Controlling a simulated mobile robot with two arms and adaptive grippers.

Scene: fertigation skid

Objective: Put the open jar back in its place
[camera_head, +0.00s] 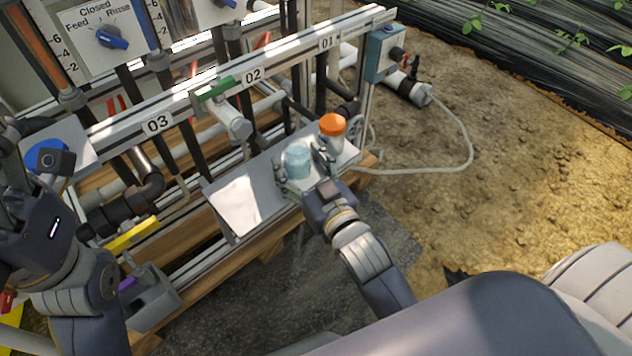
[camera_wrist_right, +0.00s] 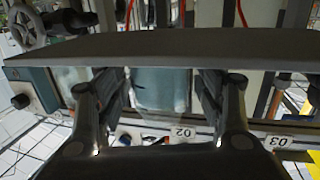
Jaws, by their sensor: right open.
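The open jar (camera_head: 297,160) is a pale blue, see-through jar without a lid, upright at the right part of the metal shelf (camera_head: 245,202). My right gripper (camera_head: 301,172) is open, with a finger on either side of this jar. In the right wrist view the jar (camera_wrist_right: 160,88) shows between the two fingers (camera_wrist_right: 160,95); I cannot tell whether they touch it. The jar's base is partly hidden by the gripper. My left gripper (camera_head: 28,160) is at the left edge, beside a blue round part; its fingers are unclear.
An orange-lidded jar (camera_head: 332,128) stands close behind the right finger. Pipes, a green valve handle (camera_head: 214,88) and the numbered rail (camera_head: 203,92) are behind the shelf. A blue box (camera_head: 384,54) is at the rail's right end. The shelf's left part is bare.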

